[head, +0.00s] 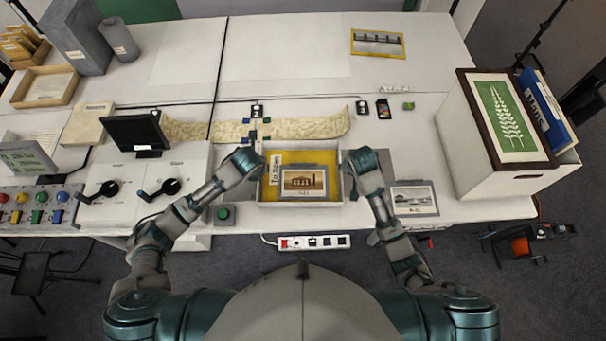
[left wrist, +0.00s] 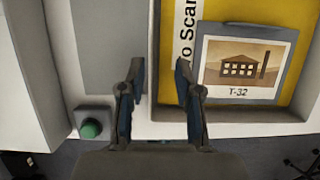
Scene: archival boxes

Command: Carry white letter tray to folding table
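The white letter tray (head: 300,204) sits at the front edge of the white table, holding a yellow "To Scan" folder (head: 271,187) and a grey-framed building picture (head: 303,182). My left gripper (head: 250,160) is at the tray's left wall. In the left wrist view, its fingers (left wrist: 160,95) are apart, with the tray's left wall (left wrist: 154,50) between them; I cannot tell whether they touch it. My right gripper (head: 356,162) is at the tray's right wall, its fingers too small to read. I cannot identify a separate folding table.
A landscape picture (head: 413,198) lies just right of the tray. A large white box (head: 475,150) stands further right. A green button (head: 224,213), knob panels and a small monitor (head: 135,134) are left. A cream strip (head: 290,128) lies behind the tray. A power strip (head: 312,241) is below the front edge.

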